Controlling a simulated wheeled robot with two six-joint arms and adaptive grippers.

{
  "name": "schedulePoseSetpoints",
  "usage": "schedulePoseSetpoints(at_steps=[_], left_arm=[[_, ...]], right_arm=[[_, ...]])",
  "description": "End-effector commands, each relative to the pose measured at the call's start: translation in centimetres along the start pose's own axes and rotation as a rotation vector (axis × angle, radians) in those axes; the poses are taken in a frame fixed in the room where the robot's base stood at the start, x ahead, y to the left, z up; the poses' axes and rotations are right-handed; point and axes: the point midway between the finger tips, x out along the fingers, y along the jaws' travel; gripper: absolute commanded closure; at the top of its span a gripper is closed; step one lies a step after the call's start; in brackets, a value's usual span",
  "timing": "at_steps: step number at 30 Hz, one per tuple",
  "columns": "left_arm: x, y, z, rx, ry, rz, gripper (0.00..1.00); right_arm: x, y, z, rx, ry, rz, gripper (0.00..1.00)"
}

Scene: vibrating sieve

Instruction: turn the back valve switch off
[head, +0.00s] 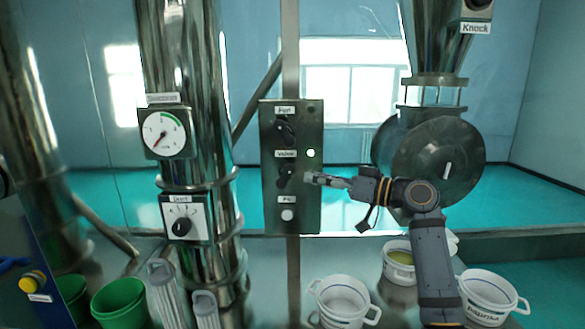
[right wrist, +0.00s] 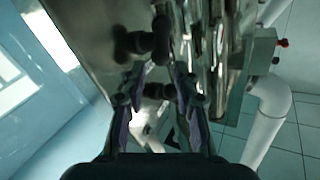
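A grey control panel (head: 268,222) stands in the middle of the head view. Its switch labelled Valve has a black knob (head: 285,177), turned at a slant, with a lit green lamp (head: 310,153) to its upper right. My right gripper (head: 309,177) is just right of this knob. In the right wrist view its fingers (right wrist: 157,75) are spread, with a dark knob (right wrist: 157,91) seen between them; I cannot tell whether they touch it. My left gripper is not in view.
Another black knob (head: 284,132) sits above the Valve switch, and a white button (head: 287,214) below. A gauge (head: 165,133) and dial (head: 184,218) are on the steel pipe at left. White buckets (head: 343,300) and a green bucket (head: 120,304) stand below.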

Motion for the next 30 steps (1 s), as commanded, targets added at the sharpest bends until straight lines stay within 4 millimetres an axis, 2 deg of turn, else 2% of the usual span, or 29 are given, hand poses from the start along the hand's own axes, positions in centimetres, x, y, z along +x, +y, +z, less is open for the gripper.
schedulePoseSetpoints(at_steps=[1, 5, 9, 11, 14, 20, 27, 30], left_arm=[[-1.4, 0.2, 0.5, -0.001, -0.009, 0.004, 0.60], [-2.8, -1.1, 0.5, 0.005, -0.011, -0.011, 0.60], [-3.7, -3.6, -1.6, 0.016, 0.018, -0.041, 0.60], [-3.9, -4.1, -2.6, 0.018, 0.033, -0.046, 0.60], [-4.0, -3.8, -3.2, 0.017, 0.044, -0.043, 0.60], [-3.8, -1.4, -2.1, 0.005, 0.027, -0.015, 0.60], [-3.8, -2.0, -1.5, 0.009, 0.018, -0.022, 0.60], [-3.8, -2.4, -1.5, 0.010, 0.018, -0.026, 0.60]], right_arm=[[1.3, -0.4, -0.7, 0.006, 0.001, -0.005, 0.69], [3.9, -0.3, -0.6, 0.005, 0.000, -0.004, 0.69], [5.9, -0.2, -0.4, 0.003, 0.000, -0.002, 0.69], [6.3, -0.1, -0.2, 0.003, -0.001, -0.001, 0.69], [6.7, -0.1, -0.1, 0.000, -0.001, 0.000, 0.69], [6.7, -0.1, 0.1, -0.001, -0.001, 0.000, 0.69], [6.7, -0.1, 0.0, 0.000, -0.001, 0.000, 0.99], [6.7, -0.1, 0.0, 0.000, -0.001, 0.000, 1.00]])
